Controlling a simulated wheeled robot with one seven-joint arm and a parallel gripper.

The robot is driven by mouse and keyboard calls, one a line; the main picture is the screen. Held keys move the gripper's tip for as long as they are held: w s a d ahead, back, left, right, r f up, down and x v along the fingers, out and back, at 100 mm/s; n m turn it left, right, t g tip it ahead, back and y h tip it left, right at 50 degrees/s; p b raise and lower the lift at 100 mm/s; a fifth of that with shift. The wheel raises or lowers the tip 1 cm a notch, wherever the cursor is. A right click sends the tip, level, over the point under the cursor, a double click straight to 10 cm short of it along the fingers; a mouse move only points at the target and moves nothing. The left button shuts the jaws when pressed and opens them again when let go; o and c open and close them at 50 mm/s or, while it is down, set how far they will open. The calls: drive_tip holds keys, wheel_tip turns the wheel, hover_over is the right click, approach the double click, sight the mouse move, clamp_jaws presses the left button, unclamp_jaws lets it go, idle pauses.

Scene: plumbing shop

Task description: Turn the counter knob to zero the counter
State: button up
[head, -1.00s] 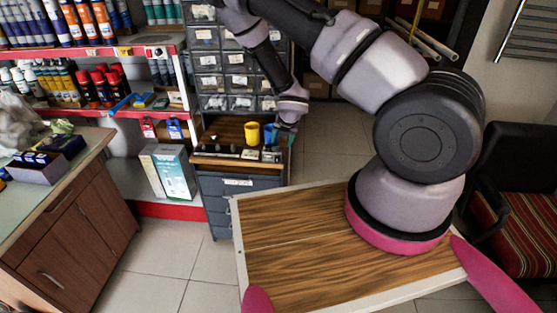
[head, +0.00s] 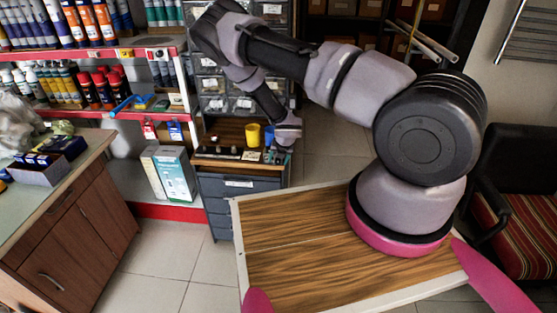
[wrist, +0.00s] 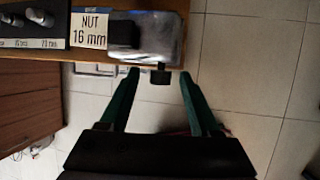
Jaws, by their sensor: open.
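In the wrist view, a silvery box-shaped device (wrist: 158,40), which looks like the counter, sits at the edge of a wooden surface. A dark block covers its left part. A small black knob (wrist: 161,76) sticks out from its near side. My gripper (wrist: 159,88) is open, with its two green fingers pointing at the device. The knob lies between the fingertips, with gaps on both sides. The counter's digits are not visible. In the head view, my gripper (head: 285,143) is at the right end of the cabinet top, and the counter cannot be made out there.
A "NUT 16 mm" card (wrist: 89,30) and a dark rack with metal pieces (wrist: 35,22) lie left of the device. A yellow cup (head: 252,134) stands on the grey drawer cabinet (head: 238,184). Open tiled floor (wrist: 245,75) lies right of the device.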

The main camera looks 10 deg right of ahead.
clamp_jaws()
drive_tip(key=shift+d, duration=0.15)
drive_tip(key=y, duration=0.1)
drive_tip(key=m+t+y, duration=0.1)
drive_tip(key=y, duration=0.1)
drive_tip(key=shift+d+f, duration=0.1)
drive_tip(key=shift+d, duration=0.3)
drive_tip(key=t+y, duration=0.1)
drive_tip(key=y, duration=0.2)
drive_tip(key=m+t+y, duration=0.1)
drive_tip(key=y, duration=0.1)
drive_tip(key=shift+s+d+f+t, duration=0.15)
drive_tip(key=shift+d+f+t, duration=0.15)
drive_tip(key=shift+f, duration=0.1)
drive_tip(key=shift+s+f+m+t+y, duration=0.1)
drive_tip(key=shift+f+m+t+y, duration=0.15)
drive_tip(key=shift+m+t+y, duration=0.45)
drive_tip(key=shift+w+f+m+t+y, duration=0.1)
drive_tip(key=shift+f+m+t+y, duration=0.15)
drive_tip(key=shift+t+y, duration=0.85)
drive_tip(key=shift+s+f+m+t+y, duration=0.15)
drive_tip(key=shift+m+t+y, duration=0.35)
drive_tip(key=shift+y, duration=0.9)
